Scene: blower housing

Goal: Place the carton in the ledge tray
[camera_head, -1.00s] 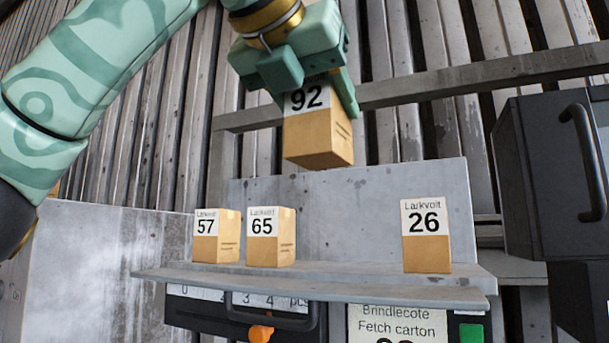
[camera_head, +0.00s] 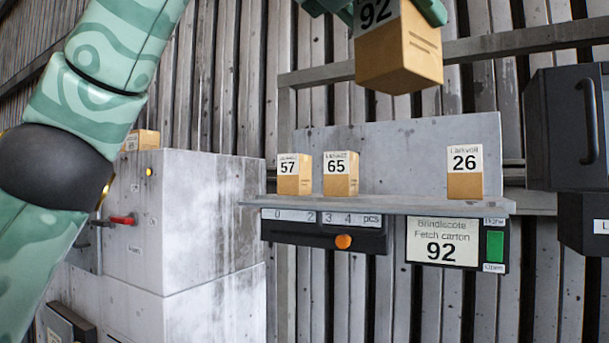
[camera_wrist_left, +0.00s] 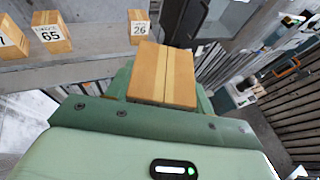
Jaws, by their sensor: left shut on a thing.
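My left gripper (camera_head: 388,14) is shut on the carton marked 92 (camera_head: 400,62), at the top edge of the head view. The carton is held in the air, above and apart from the ledge (camera_head: 400,206). In the left wrist view the carton (camera_wrist_left: 162,75) sits between the green fingers of the left gripper (camera_wrist_left: 160,92). The gripper's upper part is cut off in the head view. I cannot make out a separate tray on the ledge. My right gripper is not in view.
Cartons 57 (camera_head: 294,174), 65 (camera_head: 341,175) and 26 (camera_head: 464,172) stand on the ledge, with bare room between 65 and 26. A sign (camera_head: 436,242) below reads "Fetch carton 92". A grey cabinet (camera_head: 205,215) stands left, a dark handled box (camera_head: 560,130) right.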

